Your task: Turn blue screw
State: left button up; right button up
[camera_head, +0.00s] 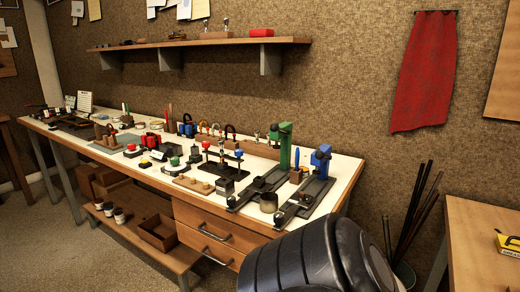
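Several blue-topped parts stand on the workbench (345,166), and I cannot tell for sure which is the blue screw. A tool with a blue upright head (320,158) stands at the right end of the bench, on a long dark base. A small blue knob (239,153) tops a thin post on a dark stand left of it, beside a post with a red knob (206,145). Neither of my grippers is in view. A large black rounded part, likely my own arm, fills the bottom right of the middle.
A similar tool with a green upright (285,140) stands left of the blue-headed one. Small tools crowd the rest of the bench. A wall shelf (200,42) hangs above. At right are a red cloth (422,70), dark rods (415,212) and a wooden table (470,225).

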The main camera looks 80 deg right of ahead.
aim_at(238, 153)
jog(key=z, duration=1.9)
